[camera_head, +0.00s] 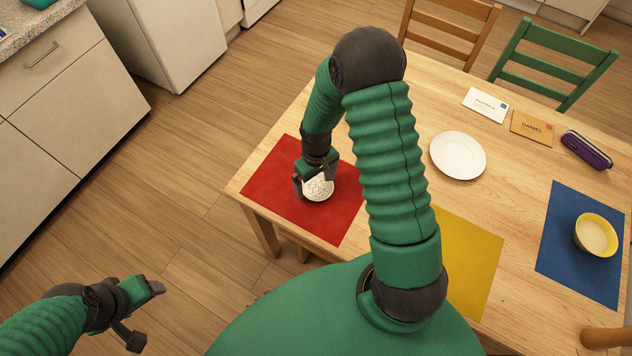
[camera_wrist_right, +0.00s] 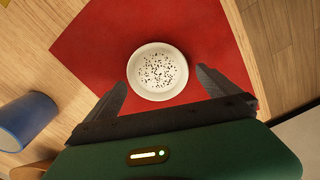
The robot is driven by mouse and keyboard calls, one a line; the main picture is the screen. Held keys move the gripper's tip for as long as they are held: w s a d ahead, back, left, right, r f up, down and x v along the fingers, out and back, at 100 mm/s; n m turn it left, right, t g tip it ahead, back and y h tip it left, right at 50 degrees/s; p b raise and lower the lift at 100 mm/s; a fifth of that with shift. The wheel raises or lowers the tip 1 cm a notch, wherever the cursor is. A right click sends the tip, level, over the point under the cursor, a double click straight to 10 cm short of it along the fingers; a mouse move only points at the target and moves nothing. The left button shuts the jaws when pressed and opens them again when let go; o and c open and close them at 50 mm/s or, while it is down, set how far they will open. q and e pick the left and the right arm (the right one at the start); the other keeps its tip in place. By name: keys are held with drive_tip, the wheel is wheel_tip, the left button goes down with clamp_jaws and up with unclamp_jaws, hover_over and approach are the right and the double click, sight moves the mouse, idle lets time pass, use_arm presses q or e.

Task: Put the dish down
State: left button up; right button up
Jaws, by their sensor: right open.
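A small white bowl with dark speckles (camera_head: 318,189) sits on the red placemat (camera_head: 275,175) at the table's left end. It also shows in the right wrist view (camera_wrist_right: 158,71), upright on the red mat. My right gripper (camera_head: 314,180) is at the bowl, with its fingers apart on either side of the bowl's near part. In the right wrist view, gaps show between the fingers (camera_wrist_right: 163,85) and the bowl. My left gripper (camera_head: 143,311) is open and empty at the lower left, over the floor, away from the table.
A white plate (camera_head: 458,155), two cards (camera_head: 485,104), a purple case (camera_head: 587,150), a yellow mat (camera_head: 468,258) and a yellow bowl (camera_head: 596,235) on a blue mat (camera_head: 560,260) lie farther right. A blue cup (camera_wrist_right: 24,120) shows in the wrist view. Chairs stand at the back.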

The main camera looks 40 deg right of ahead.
sight(317, 188)
wheel_tip(317, 188, up, 10)
drive_tip(key=f, duration=0.1)
drive_tip(key=s+a+r+t, duration=0.2)
drive_tip(key=s+a+r, duration=0.5)
drive_tip(key=a, duration=0.2)
drive_tip(key=shift+a+r+t, duration=0.2)
drive_tip(key=shift+a+t, duration=0.1)
drive_tip(key=shift+a, duration=0.1)
drive_tip(key=shift+a, duration=0.3)
drive_tip(key=shift+d, duration=0.2)
